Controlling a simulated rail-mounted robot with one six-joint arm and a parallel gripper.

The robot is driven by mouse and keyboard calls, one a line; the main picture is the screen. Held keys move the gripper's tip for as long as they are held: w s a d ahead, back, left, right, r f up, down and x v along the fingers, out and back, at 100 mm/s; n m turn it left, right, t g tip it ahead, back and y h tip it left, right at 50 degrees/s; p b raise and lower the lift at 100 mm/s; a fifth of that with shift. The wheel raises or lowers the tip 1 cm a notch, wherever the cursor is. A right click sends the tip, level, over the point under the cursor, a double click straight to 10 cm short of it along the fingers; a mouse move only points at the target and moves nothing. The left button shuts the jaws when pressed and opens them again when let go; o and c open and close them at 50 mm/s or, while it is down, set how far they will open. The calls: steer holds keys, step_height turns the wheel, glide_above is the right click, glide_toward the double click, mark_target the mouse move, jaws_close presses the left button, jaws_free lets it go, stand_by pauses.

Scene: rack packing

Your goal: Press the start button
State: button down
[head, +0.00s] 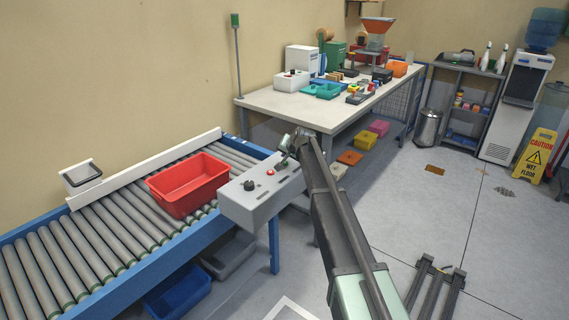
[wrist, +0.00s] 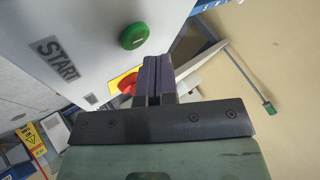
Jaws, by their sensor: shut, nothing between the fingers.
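The grey control box (head: 262,199) is fixed at the near right end of the roller conveyor. In the wrist view its face carries a green button (wrist: 134,37) near a "START" label (wrist: 56,57). A red button (wrist: 127,86) on a yellow plate is partly hidden by my fingers; it also shows in the head view (head: 270,172). My gripper (wrist: 151,60) is shut and empty, its fingertips beside the red button and just below the green one in the wrist view. In the head view my gripper (head: 284,160) is over the box's right end. Contact cannot be told.
A red bin (head: 188,185) sits on the conveyor rollers (head: 95,235) left of the box. A black knob (head: 249,185) is on the box. A workbench (head: 285,107) with several items stands behind. Open floor lies to the right, with a wet-floor sign (head: 537,155).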

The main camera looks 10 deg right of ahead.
mark_target(286, 162)
steer(key=shift+f+b, duration=0.45)
steer(key=shift+f+b, duration=0.35)
stand_by(0.4)
stand_by(0.4)
steer(key=shift+r+p, duration=0.85)
step_height(286, 162, up, 5)
steer(key=p, duration=0.5)
steer(key=shift+r, duration=0.1)
